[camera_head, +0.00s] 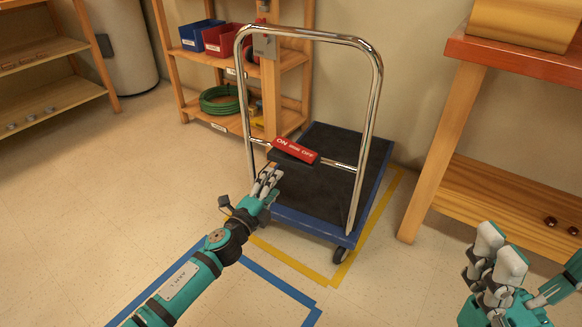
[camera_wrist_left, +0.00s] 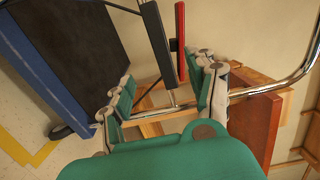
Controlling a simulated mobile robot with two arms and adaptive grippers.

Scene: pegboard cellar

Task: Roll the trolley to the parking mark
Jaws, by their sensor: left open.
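The trolley (camera_head: 330,190) has a dark deck with a blue edge and a tall chrome push handle (camera_head: 372,110). It stands inside a yellow floor outline (camera_head: 310,268). A red ON/OFF lever (camera_head: 295,150) sits on a black plate at its crossbar; the lever's red edge shows in the left wrist view (camera_wrist_left: 181,45). My left gripper (camera_head: 267,182) is open, just in front of the crossbar. In the left wrist view the bar shows between the open fingers (camera_wrist_left: 163,95); I cannot tell whether they touch it. My right gripper (camera_head: 500,262) is open and empty at lower right.
A blue floor outline (camera_head: 265,283) lies in front of the trolley, partly under my left arm. A shelf with bins (camera_head: 222,38) and a green hose (camera_head: 220,100) stands behind. A wooden bench (camera_head: 500,60) stands right. Floor at left is clear.

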